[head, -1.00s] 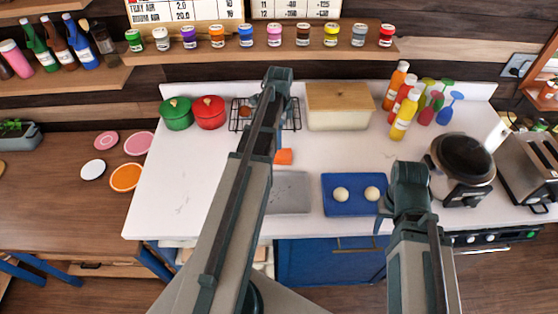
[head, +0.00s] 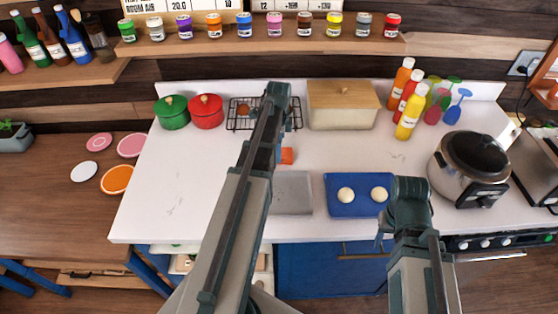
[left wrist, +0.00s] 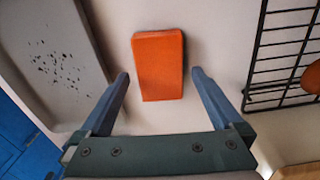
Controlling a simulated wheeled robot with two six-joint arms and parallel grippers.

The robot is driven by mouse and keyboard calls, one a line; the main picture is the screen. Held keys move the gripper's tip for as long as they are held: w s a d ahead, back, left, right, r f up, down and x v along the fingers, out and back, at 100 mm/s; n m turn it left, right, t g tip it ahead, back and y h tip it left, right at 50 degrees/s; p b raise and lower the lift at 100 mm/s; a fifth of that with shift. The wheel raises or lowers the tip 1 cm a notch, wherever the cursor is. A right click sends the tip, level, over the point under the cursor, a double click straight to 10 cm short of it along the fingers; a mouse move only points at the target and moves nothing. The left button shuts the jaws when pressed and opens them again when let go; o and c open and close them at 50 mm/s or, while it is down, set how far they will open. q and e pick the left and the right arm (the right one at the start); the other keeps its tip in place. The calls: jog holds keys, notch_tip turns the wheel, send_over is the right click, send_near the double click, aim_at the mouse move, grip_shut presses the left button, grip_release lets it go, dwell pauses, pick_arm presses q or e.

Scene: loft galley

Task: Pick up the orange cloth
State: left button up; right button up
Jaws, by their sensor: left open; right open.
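The orange cloth (left wrist: 159,66) is a folded rectangular block lying on the white counter in the left wrist view. In the head view it shows as a small orange patch (head: 287,155) beside my left arm, partly hidden by it. My left gripper (left wrist: 160,80) is open, with one finger on each side of the cloth's near end and a gap to both. The gripper is not closed on it. My right gripper (head: 385,236) is open over the counter's front edge, just in front of the blue tray, apart from the cloth.
A grey tray (head: 292,193) with dark specks lies next to the cloth. A black wire rack (left wrist: 286,50) is on its other side. A blue tray (head: 336,206) holds two pale balls. Pots, bottles and a bread box stand farther back. The counter's left part is clear.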

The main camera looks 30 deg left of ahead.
pick_arm(q)
notch_tip(320, 180, down, 2)
jog(key=shift+b, duration=0.5)
jog(key=shift+r, duration=0.1)
pick_arm(e)
jog(key=shift+f, duration=0.85)
pick_arm(q)
jog(key=shift+c, duration=0.2)
jog(key=c, duration=1.1)
jog(key=shift+c, duration=0.2)
jog(key=shift+r, duration=0.1)
jog(key=shift+r+p, duration=0.8)
jog(key=shift+p, duration=0.2)
notch_tip(320, 180, up, 2)
jog(key=shift+p, duration=1.05)
jog(key=s+d, duration=0.2)
jog(key=d, duration=0.2)
jog(key=s+d, duration=0.3)
jog(key=d, duration=0.2)
jog(key=s+d+r+p, duration=0.1)
jog(key=s+d, duration=0.2)
jog(key=d, duration=0.2)
jog(key=shift+r, duration=0.1)
pick_arm(e)
notch_tip(320, 180, up, 5)
